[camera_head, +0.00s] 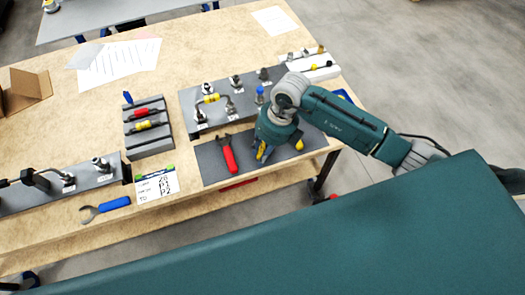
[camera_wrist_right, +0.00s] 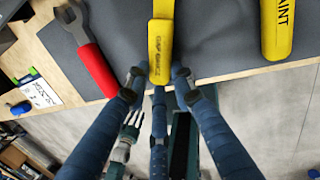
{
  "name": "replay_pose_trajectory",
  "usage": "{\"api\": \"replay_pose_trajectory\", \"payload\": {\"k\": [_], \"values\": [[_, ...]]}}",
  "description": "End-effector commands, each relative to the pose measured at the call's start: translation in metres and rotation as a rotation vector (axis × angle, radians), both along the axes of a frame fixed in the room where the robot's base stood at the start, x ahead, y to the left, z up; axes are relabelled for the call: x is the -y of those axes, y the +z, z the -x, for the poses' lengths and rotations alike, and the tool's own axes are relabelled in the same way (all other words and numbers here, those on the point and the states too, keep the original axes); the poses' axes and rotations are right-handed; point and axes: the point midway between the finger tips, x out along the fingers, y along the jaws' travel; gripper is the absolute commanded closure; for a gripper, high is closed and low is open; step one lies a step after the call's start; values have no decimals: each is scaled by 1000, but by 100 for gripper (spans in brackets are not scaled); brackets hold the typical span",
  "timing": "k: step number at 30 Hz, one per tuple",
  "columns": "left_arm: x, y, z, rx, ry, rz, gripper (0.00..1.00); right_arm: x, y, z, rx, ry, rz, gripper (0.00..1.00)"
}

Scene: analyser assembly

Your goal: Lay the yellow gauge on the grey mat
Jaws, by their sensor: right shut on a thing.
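The yellow gauge (camera_wrist_right: 160,50), with dark lettering, is between the fingertips of my right gripper (camera_wrist_right: 158,80), which is shut on its near end. In the head view the right gripper (camera_head: 264,152) points down over the right half of the grey mat (camera_head: 209,163), partly hiding the gauge. The mat also shows in the wrist view (camera_wrist_right: 210,42). The gauge is over the mat, but I cannot tell whether it touches.
A red-handled tool (camera_head: 229,154) lies on the mat left of the gripper. Another yellow tool (camera_wrist_right: 277,28) lies to its right. A grey fixture block (camera_head: 190,110) with fittings stands behind the mat. The table's front edge is close by.

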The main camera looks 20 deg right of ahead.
Motion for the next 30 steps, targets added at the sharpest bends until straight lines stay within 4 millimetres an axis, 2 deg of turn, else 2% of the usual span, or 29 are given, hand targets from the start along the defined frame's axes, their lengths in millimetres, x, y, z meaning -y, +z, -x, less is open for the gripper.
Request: {"api": "replay_pose_trajectory", "payload": {"k": [14,25,26,28,29,30], "values": [[1,0,0,0,-2,1,60,0,0,0,0,0,0,100],[2,-6,0,-1,-3,3,60,0,-7,0,0,0,0,100],[2,-6,0,-1,-3,3,60,0,-6,0,0,0,0,72],[3,-5,0,-1,-3,3,60,0,-6,0,0,0,0,58],[3,-5,0,-1,-3,3,60,0,-6,0,0,0,0,54],[3,-5,0,-1,-3,4,60,0,-6,0,0,0,1,54]]}}
